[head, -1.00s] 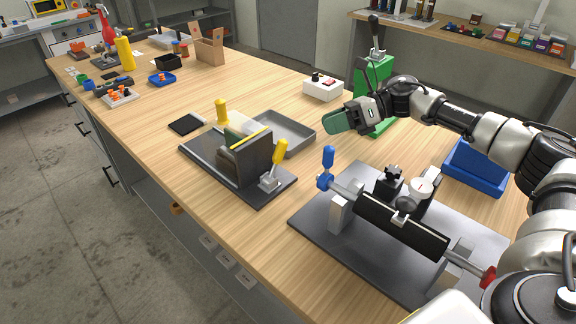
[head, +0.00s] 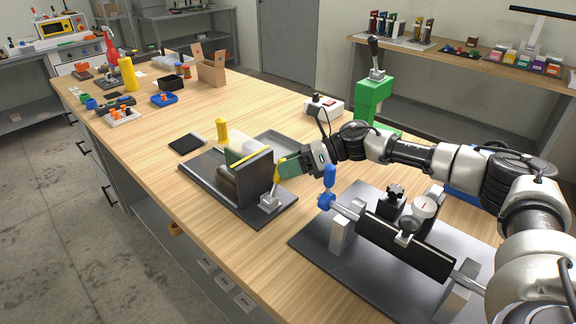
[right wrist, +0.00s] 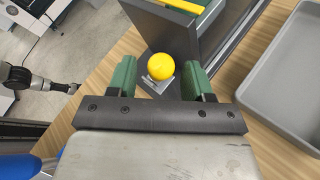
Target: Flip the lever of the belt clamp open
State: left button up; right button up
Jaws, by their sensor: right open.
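The belt clamp's yellow lever (head: 277,173) stands up and leans slightly right from its grey metal base (head: 270,201), on the dark plate (head: 222,185) of the box former. My right gripper (head: 287,168), with green fingers, is open at the lever. In the right wrist view, the lever's round yellow knob (right wrist: 159,66) sits between the two open green fingers, with visible gaps on both sides. The green fingers partly overlap the lever in the head view. An arm at the left edge of the right wrist view seems to be my left one; its gripper (right wrist: 70,88) is too small to read.
A grey tray (right wrist: 290,75) lies just beyond the clamp. The upright dark panel (head: 248,178) with a yellow edge stands beside the lever. A roller fixture with a blue knob (head: 329,178) is close under my right arm. A green lever press (head: 372,98) stands behind.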

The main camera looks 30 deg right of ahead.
grip_shut()
dwell(0.3)
jog(key=shift+d, duration=0.1)
